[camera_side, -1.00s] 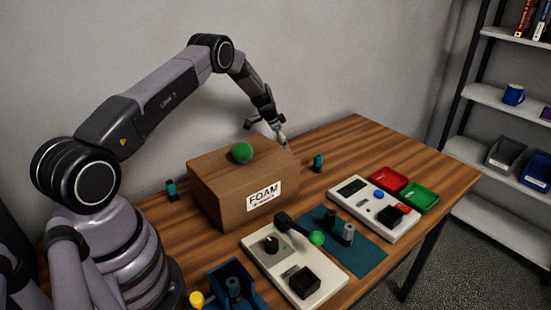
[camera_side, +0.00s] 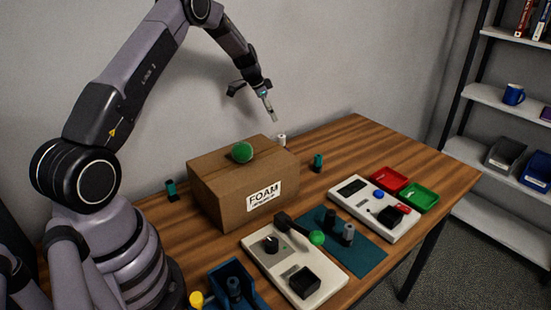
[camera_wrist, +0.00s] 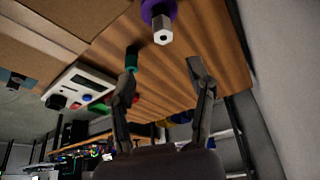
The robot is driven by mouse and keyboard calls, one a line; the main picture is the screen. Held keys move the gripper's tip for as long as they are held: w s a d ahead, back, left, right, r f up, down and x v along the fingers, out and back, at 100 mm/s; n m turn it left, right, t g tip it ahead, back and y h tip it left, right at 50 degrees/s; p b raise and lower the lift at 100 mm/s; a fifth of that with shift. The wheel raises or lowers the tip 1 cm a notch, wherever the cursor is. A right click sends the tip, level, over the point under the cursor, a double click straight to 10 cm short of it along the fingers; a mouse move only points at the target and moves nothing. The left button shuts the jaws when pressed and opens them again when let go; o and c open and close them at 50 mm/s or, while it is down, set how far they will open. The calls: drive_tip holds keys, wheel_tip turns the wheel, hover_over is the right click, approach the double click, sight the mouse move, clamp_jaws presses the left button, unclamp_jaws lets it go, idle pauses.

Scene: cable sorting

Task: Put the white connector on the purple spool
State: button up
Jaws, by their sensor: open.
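The white connector (camera_wrist: 162,35), with a hexagonal end and a dark hole, shows at the top of the wrist view. The purple spool (camera_wrist: 150,10) shows around its far part, partly cut off by the picture edge; the connector appears to sit on it. In the side view the white connector (camera_side: 282,139) stands just behind the cardboard box, and the box hides what is under it. My gripper (camera_side: 271,116) is above the connector, apart from it. In the wrist view my gripper (camera_wrist: 163,72) has its two fingers spread with nothing between them.
Panels, a teal mat (camera_side: 365,256), and red and green trays (camera_side: 421,198) lie farther right.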

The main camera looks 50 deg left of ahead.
drive_tip(key=s+d+r, duration=0.4)
drive_tip(key=d+r, duration=0.5)
drive_tip(key=r, duration=0.5)
drive_tip(key=s+d+r+n, duration=0.2)
drive_tip(key=s+d+r, duration=0.75)
drive_tip(key=s, duration=0.25)
drive_tip(key=s+d+n, duration=0.1)
drive_tip(key=s+d, duration=0.1)
drive_tip(key=s, duration=0.9)
drive_tip(key=s+d+n+t+y, duration=0.1)
drive_tip(key=s+d, duration=0.2)
drive_tip(key=s, duration=0.8)
drive_tip(key=shift+s+d+r+t+y, duration=0.2)
drive_tip(key=shift+r+t+y, duration=0.05)
drive_tip(key=shift+t+y, duration=0.05)
